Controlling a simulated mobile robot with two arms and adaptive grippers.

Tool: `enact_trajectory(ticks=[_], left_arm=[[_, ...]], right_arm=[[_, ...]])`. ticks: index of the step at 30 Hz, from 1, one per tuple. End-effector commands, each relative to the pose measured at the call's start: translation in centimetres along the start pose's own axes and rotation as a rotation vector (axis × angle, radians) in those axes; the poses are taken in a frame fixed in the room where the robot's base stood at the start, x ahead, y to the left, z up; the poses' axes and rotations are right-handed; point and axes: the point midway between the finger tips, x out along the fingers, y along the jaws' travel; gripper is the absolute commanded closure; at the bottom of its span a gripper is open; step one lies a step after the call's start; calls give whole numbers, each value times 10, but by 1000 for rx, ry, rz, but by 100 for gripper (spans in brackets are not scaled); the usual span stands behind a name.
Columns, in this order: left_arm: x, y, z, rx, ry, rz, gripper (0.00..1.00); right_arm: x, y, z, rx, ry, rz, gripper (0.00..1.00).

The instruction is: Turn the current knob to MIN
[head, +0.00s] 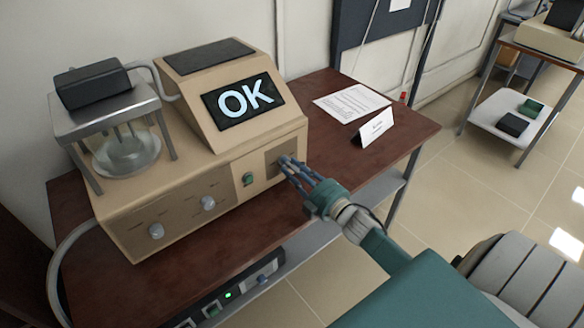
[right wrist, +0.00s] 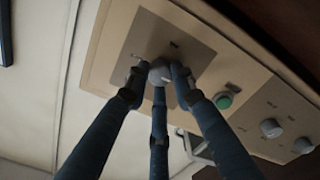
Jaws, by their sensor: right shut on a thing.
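A beige device (head: 180,190) with a large screen reading "OK" (head: 244,100) stands on a dark red-brown table. My right gripper (head: 286,161) reaches its front face at the right end. In the right wrist view, the three blue fingers of my right gripper (right wrist: 162,76) are closed around a grey knob (right wrist: 159,70) on a darker square panel (right wrist: 145,42). The knob's small labels are unreadable, so I cannot tell its setting. In the head view the fingers hide this knob. My left gripper is not in view.
Left of the held knob are a green button (head: 248,179) and two other grey knobs, one (head: 208,203) nearer and one (head: 156,231) farther left. A glass vessel (head: 126,150) sits under a metal stand.

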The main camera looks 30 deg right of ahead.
Motion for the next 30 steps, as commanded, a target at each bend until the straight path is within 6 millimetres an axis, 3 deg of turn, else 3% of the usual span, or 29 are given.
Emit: enact_trajectory(ticks=[2,3,6,17,20,30], left_arm=[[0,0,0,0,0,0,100],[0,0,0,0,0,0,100],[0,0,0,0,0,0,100],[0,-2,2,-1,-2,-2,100],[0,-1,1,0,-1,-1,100],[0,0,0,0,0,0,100]], right_arm=[[0,1,-2,0,4,2,100],[0,1,-2,0,4,1,74],[0,0,-2,0,4,1,57],[-5,-1,-1,2,1,-1,57],[-18,-2,0,3,0,-2,57],[-89,-1,-1,1,1,-2,57]])
